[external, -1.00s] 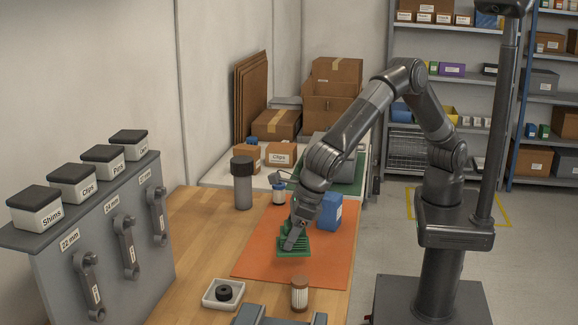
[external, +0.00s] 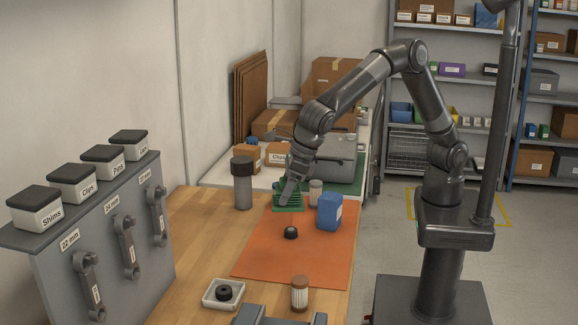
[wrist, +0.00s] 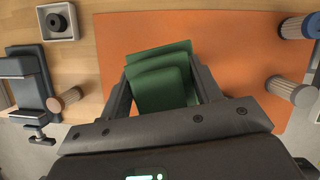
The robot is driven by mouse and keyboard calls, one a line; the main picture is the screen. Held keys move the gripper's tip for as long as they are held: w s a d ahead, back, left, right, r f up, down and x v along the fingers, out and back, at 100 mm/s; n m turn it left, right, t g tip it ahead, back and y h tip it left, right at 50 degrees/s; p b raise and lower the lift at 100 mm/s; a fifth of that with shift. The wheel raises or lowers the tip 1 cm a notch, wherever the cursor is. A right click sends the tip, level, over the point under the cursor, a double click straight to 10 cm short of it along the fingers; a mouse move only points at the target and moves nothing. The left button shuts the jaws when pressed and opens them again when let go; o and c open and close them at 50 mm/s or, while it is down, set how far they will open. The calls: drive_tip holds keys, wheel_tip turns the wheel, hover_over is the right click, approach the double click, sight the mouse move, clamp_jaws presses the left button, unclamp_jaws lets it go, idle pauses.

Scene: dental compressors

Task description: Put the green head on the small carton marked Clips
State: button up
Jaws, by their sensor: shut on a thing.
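The green head (external: 289,202) is a finned block. My gripper (external: 291,192) is shut on it, over the far end of the orange mat. In the wrist view the green head (wrist: 160,75) sits between my two fingers, its stepped fins showing. Its height above the mat is hard to tell. The carton does not show in the wrist view.
On the orange mat (external: 270,262) are a blue box (external: 329,213) and a small black part (external: 291,232). A grey black-capped cylinder (external: 242,185) stands left of my gripper. A pale filter (external: 316,188) is behind the blue box.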

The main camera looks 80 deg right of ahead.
drive_tip(key=r, duration=0.5)
drive_tip(key=shift+w+d+r, duration=0.3)
drive_tip(key=shift+w+d, duration=0.05)
drive_tip(key=w+d+m+h, duration=0.15)
drive_tip(key=w+d, duration=0.45)
drive_tip(key=d, duration=0.7)
drive_tip(key=w+d+m, duration=0.3)
drive_tip(key=w+d, duration=0.3)
drive_tip(key=d, duration=0.7)
drive_tip(key=w+d+m+h, duration=0.15)
drive_tip(key=w+d, duration=0.45)
drive_tip(key=d, duration=0.8)
drive_tip(key=s+d+m, duration=0.2)
drive_tip(key=s+d, duration=0.1)
drive_tip(key=d, duration=1.1)
drive_tip(key=s+d+m+g+h, duration=0.15)
drive_tip(key=s+d, duration=0.25)
drive_tip(key=d, duration=1)
drive_tip(key=s+d+m+t, duration=0.1)
drive_tip(key=s+d+m, duration=0.15)
drive_tip(key=d, duration=1.15)
approach(278, 144)
drive_tip(key=shift+w+d+r+g, duration=0.1)
drive_tip(key=shift+w+d+g, duration=0.15)
drive_tip(key=shift+w+d, duration=0.5)
drive_tip(key=shift+w+f, duration=0.1)
drive_tip(key=shift+f, duration=1.95)
drive_tip(key=shift+a+f, duration=0.1)
